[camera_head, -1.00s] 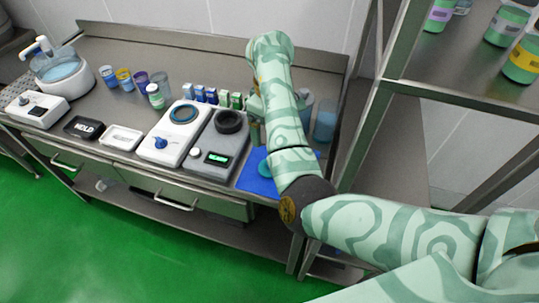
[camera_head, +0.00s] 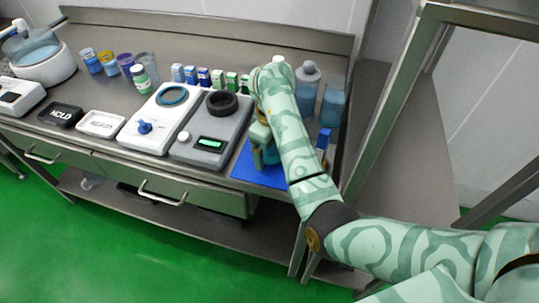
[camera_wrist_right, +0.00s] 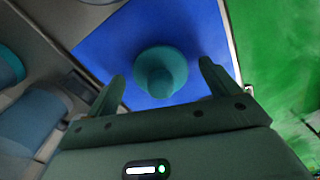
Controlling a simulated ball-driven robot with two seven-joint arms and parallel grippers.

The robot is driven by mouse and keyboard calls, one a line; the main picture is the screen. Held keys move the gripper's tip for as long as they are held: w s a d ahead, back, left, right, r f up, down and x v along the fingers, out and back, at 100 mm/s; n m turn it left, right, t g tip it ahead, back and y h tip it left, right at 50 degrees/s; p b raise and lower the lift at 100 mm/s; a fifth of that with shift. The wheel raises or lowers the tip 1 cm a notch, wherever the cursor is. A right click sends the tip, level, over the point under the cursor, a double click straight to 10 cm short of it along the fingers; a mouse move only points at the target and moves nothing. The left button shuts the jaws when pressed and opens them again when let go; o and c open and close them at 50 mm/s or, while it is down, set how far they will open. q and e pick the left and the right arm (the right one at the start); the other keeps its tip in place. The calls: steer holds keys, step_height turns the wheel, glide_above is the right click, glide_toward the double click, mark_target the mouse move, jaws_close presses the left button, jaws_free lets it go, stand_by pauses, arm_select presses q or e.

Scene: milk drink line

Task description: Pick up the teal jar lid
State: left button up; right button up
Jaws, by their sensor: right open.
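The teal jar lid (camera_wrist_right: 161,68) is a round disc with a knob in its middle, lying on the blue mat (camera_wrist_right: 196,25) in the right wrist view. My right gripper (camera_wrist_right: 162,76) is open, with one finger on each side of the lid in that view; I cannot tell whether they touch it. In the head view my right gripper (camera_head: 266,153) is over the blue mat (camera_head: 258,177), largely covered by my own arm, and the lid cannot be made out clearly there. My left gripper is not in view.
Left of the mat stand a grey scale (camera_head: 207,143) with a black ring and a white device (camera_head: 152,126). Several small cartons (camera_head: 204,77) line up behind them. Bluish containers (camera_head: 333,101) stand behind the arm, near a metal rack post (camera_head: 392,105).

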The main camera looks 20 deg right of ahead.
steer(key=shift+r, duration=0.15)
steer(key=c, duration=1.2)
